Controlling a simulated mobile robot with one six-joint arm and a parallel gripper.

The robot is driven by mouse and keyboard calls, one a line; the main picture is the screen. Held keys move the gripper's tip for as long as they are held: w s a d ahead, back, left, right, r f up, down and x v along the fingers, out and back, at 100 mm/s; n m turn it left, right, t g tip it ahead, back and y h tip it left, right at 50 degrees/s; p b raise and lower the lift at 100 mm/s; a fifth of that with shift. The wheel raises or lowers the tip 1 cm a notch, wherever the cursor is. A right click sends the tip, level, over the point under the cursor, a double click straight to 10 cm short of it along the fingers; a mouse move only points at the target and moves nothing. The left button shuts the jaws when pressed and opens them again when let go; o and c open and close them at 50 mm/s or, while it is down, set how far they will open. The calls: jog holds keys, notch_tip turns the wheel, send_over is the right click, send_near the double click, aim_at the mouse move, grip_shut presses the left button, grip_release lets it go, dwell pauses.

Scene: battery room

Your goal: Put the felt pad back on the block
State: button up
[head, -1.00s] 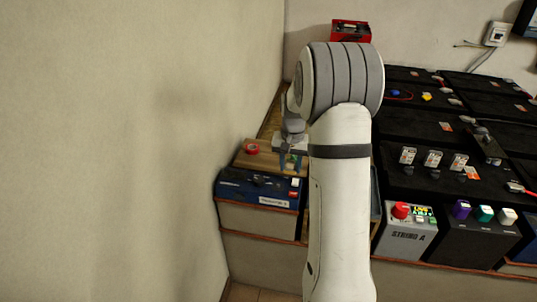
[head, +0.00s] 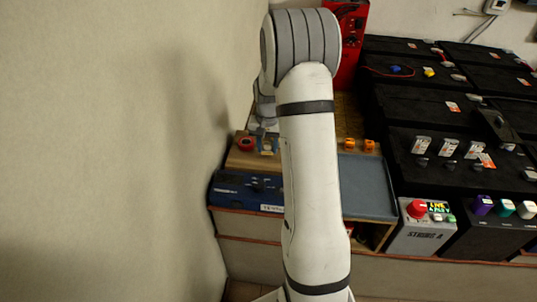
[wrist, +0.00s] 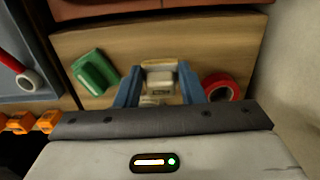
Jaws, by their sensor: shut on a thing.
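My gripper (wrist: 160,90) has two blue fingers closed on a small pale cream-and-grey piece (wrist: 160,76), over the light wooden board. I cannot tell whether this piece is the felt pad, the block or both together. A pale printed patch shows just below it, partly hidden between the fingers. In the head view my gripper (head: 267,146) is small and partly hidden by my arm, above the wooden board (head: 243,163). A green piece (wrist: 94,72) lies on the board left of the fingers; I cannot tell what it is.
A red tape roll (wrist: 220,87) lies right of the fingers. A blue-grey tray (head: 368,190) is beside the board. Orange pieces (wrist: 48,120) are near the tray. A blue box (head: 238,188) stands in front, with the wall close at left and black batteries (head: 420,105) at right.

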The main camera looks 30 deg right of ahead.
aim_at(268, 150)
jog(key=shift+s+d+f, duration=0.1)
jog(key=shift+f, duration=1.7)
jog(key=shift+f, duration=0.1)
jog(key=o, duration=1)
jog(key=shift+c, duration=0.2)
